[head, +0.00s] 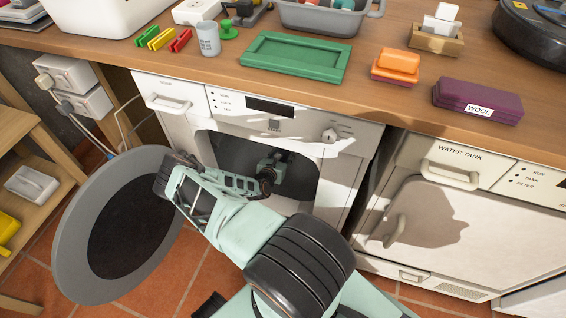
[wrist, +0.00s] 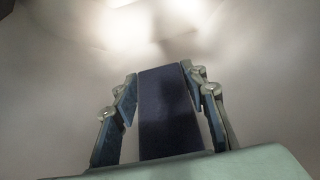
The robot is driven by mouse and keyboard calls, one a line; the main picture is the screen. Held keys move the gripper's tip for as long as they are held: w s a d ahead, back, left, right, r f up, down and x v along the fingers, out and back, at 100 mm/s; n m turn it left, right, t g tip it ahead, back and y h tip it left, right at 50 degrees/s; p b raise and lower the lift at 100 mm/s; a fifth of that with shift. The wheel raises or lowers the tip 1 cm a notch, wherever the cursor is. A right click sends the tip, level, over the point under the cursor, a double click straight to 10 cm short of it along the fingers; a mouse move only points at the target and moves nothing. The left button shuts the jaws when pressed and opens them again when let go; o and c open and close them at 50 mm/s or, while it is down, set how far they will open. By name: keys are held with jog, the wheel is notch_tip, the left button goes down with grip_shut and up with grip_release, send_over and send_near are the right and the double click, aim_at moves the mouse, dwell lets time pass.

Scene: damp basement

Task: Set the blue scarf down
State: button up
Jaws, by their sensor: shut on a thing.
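The blue scarf (wrist: 168,115) shows in the wrist view as a dark blue folded strip. It stands between the two fingers of my gripper (wrist: 159,72), which is shut on it. In the head view my gripper (head: 272,168) is inside the dark round opening of the white front-loading machine (head: 347,150) under the worktop. The scarf cannot be made out in the head view. Smooth pale grey metal surrounds the scarf in the wrist view, with no clear contact visible.
The machine's round door (head: 75,235) hangs open at the left, near my arm. The worktop (head: 365,35) above holds a green tray (head: 296,57), an orange block (head: 397,62) and a purple WOOL case (head: 478,101). A closed water tank unit (head: 445,225) stands at right.

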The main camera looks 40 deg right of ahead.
aim_at(283, 158)
jog(key=shift+w+d+f+b, duration=0.35)
jog(key=shift+w+f, duration=0.2)
jog(key=shift+f, duration=0.2)
jog(key=f+b, duration=0.2)
jog(key=f, duration=0.1)
jog(key=shift+w+d+f, duration=0.1)
jog(key=shift+w+f, duration=0.1)
jog(key=shift+f, duration=0.1)
jog(key=shift+r, duration=0.1)
jog(key=o, duration=0.8)
jog(key=shift+f, duration=0.2)
jog(key=shift+c, duration=0.2)
jog(key=o, duration=0.4)
jog(key=shift+o, duration=0.2)
jog(key=shift+r, duration=0.1)
